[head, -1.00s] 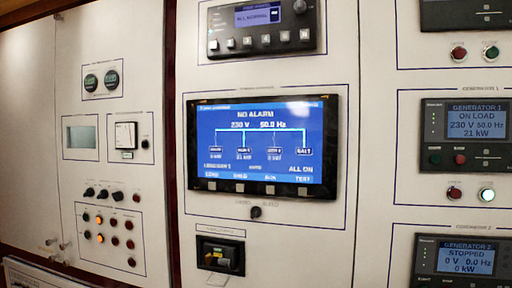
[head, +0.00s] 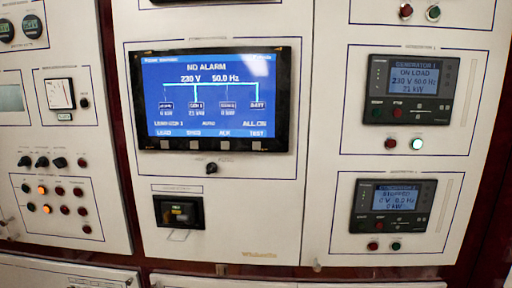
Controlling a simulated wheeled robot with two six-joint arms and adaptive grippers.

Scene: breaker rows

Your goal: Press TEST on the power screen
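The power screen (head: 213,98) is a lit blue display in a black bezel on the middle panel. It reads NO ALARM, 230 V and 50.0 Hz, with a row of small source boxes below. Along its bottom edge are the labels LOAD, a second blurred one, ACK and TEST. A row of small grey buttons sits in the bezel under the labels. The TEST button (head: 257,146) is the rightmost, under the TEST label. Neither of my grippers shows in the head view.
A small knob (head: 211,168) and a black breaker unit (head: 179,212) are below the screen. Generator 1's controller (head: 410,89) and Generator 2's controller (head: 393,206) are on the right panel. The left panel has a needle meter (head: 60,93), several knobs and lamps. Nothing blocks the screen.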

